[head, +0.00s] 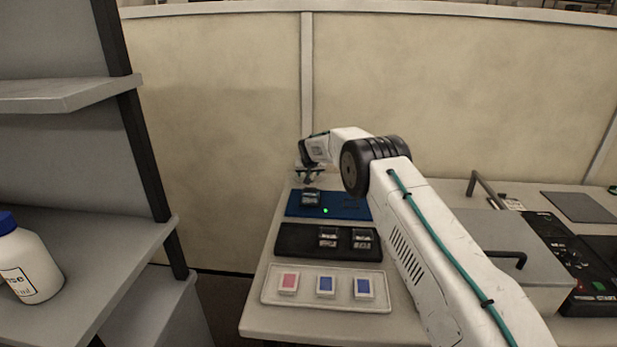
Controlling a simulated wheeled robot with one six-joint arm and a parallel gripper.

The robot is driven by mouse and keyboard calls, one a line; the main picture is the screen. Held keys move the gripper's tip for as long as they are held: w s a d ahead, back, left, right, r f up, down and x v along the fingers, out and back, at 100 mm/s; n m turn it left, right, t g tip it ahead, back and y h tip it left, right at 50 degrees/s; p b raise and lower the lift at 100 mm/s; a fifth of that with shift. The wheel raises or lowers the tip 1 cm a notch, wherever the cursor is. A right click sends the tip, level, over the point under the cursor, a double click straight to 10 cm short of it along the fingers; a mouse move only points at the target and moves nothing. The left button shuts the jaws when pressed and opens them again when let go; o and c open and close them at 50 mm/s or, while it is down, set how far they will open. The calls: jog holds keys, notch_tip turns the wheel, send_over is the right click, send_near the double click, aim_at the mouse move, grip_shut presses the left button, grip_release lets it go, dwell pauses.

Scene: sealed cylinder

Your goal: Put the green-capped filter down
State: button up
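My gripper (311,178) is at the far end of the bench, above and just behind the blue tray (345,212). It is small and dark here, and I cannot tell whether its fingers hold anything. I cannot make out a green-capped filter. A small bright green dot (325,211) shows on the blue tray, but I cannot tell what it is. A dark block with a pale top (311,197) sits at the tray's left, below my gripper. My arm hides part of the bench to the right.
A black tray (291,241) holds two dark blocks. A white tray (311,300) in front holds a red (288,283) and two blue-faced pieces. A grey machine with handles (535,262) stands right. Shelves with a blue-capped white bottle (30,265) stand left. A partition closes the back.

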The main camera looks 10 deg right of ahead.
jog(key=c, duration=1.1)
